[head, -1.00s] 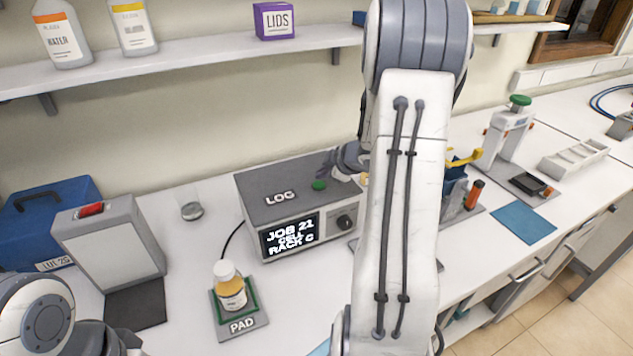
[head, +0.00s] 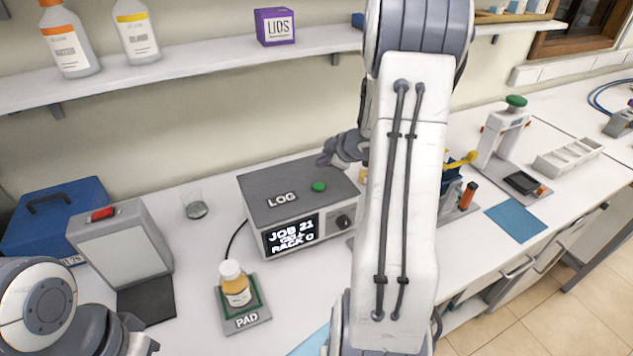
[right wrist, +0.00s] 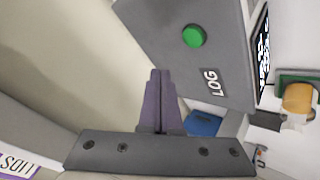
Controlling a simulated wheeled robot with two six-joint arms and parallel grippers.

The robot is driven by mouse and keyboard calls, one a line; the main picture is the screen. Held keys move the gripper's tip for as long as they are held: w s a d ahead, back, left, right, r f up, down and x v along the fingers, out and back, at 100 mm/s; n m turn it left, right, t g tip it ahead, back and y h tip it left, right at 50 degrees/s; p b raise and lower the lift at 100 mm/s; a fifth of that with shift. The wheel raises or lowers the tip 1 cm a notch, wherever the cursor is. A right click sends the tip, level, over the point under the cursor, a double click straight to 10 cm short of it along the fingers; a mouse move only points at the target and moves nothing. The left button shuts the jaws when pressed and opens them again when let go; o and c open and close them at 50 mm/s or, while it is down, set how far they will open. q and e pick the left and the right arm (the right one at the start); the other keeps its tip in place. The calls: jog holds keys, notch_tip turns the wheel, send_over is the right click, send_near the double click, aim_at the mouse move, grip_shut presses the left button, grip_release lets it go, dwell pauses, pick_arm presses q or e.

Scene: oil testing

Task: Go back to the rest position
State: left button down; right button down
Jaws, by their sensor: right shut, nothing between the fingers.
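My right gripper (head: 326,159) is above the back edge of the grey LOG box (head: 268,186), partly behind my own right arm. In the right wrist view its two purple fingers (right wrist: 158,73) are together and empty. They are apart from the round green button (right wrist: 193,36) on the LOG box top. The button also shows in the head view (head: 318,187). My left arm enters at the lower left; its gripper is not visible.
A capped amber bottle (head: 236,285) stands on the PAD (head: 250,318). A grey device with a red switch (head: 103,213) and a blue case (head: 48,215) are at left. A shelf (head: 180,70) holds bottles and a purple LIDS box (head: 273,27).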

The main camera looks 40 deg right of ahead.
pick_arm(q)
jog(key=shift+f, duration=0.1)
pick_arm(e)
jog(key=shift+f, duration=0.1)
dwell(0.6)
